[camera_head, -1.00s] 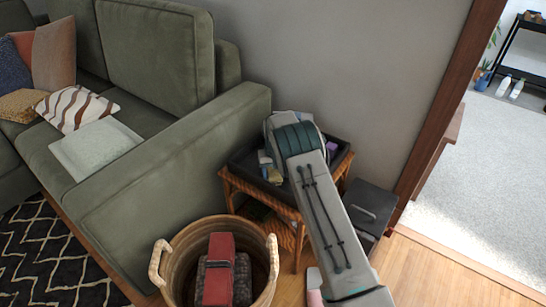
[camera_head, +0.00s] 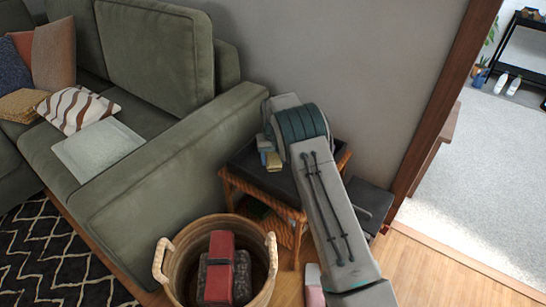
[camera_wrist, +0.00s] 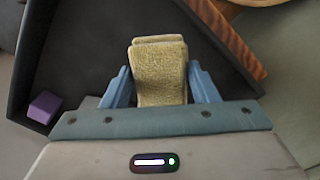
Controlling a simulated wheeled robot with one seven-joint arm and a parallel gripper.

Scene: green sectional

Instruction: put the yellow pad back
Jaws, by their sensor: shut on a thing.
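The yellow pad (camera_wrist: 160,65) is a textured, folded-looking block in the middle of the wrist view. My gripper (camera_wrist: 160,88) has its two blue fingers on either side of the pad, shut on it. In the head view a small part of the yellow pad (camera_head: 273,161) shows at the left of my wrist, over the side table's dark tray (camera_head: 250,176). My arm hides most of the fingers there. I cannot tell whether the pad touches the tray.
A purple block (camera_wrist: 43,107) lies in the tray's corner. The wooden side table (camera_head: 262,197) stands between the green sofa (camera_head: 190,140) and a dark bin (camera_head: 368,203). A wicker basket (camera_head: 178,262) holding a red item (camera_head: 221,262) stands in front.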

